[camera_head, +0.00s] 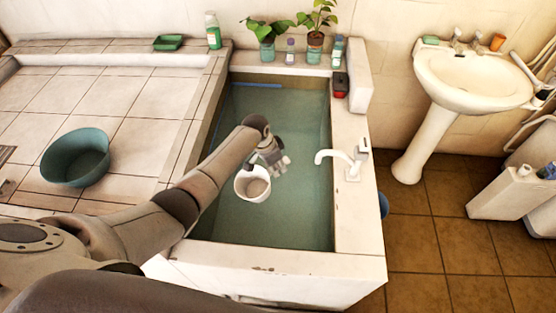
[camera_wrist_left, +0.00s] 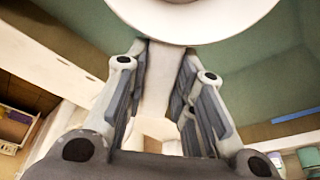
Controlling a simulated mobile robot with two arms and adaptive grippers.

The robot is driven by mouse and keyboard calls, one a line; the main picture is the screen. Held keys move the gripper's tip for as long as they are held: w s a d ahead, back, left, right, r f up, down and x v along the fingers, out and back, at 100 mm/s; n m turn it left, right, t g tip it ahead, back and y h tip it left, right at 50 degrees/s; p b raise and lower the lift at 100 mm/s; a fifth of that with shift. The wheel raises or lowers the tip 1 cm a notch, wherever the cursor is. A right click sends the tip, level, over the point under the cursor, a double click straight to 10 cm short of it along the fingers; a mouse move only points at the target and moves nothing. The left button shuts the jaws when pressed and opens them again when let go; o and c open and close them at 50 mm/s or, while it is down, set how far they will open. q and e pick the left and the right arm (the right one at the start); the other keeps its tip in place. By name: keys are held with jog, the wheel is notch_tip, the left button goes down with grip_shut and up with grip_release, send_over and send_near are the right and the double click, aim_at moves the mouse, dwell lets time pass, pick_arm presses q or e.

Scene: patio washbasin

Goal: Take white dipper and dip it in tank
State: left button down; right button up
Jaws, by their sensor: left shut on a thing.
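The white dipper (camera_head: 252,185) is a round white cup over the tank of green water (camera_head: 290,225) in the head view. My left gripper (camera_head: 270,160) is at the dipper's far side, above the tank. In the left wrist view the dipper's white cup (camera_wrist_left: 190,30) fills the top, and its pale handle runs down between the fingers of my left gripper (camera_wrist_left: 160,85). The gripper is shut on this handle. The cup looks upright, with its opening facing up. I cannot tell whether its base touches the water. My right gripper is not in view.
A white faucet (camera_head: 340,158) reaches over the tank's right wall. Potted plants (camera_head: 268,38) and bottles stand on the back ledge. A teal basin (camera_head: 76,158) sits on the tiled counter at left. A washbasin (camera_head: 472,82) stands at right. The front of the tank is clear.

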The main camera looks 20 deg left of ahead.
pick_arm(q)
jog(key=shift+s+a+f+t+h, duration=0.2)
jog(key=shift+s+f+t+h, duration=0.1)
jog(key=shift+f+t, duration=0.1)
jog(key=t+b, duration=0.1)
jog(key=b, duration=0.1)
jog(key=f+t+h+b, duration=0.1)
jog(key=b, duration=0.1)
jog(key=t+h+b, duration=0.1)
jog(key=b, duration=0.2)
jog(key=shift+s+a+f, duration=0.2)
jog(key=shift+f, duration=0.05)
notch_tip(320, 180, down, 14)
jog(key=b, duration=1.6)
jog(key=shift+f, duration=0.25)
jog(key=shift+w, duration=0.1)
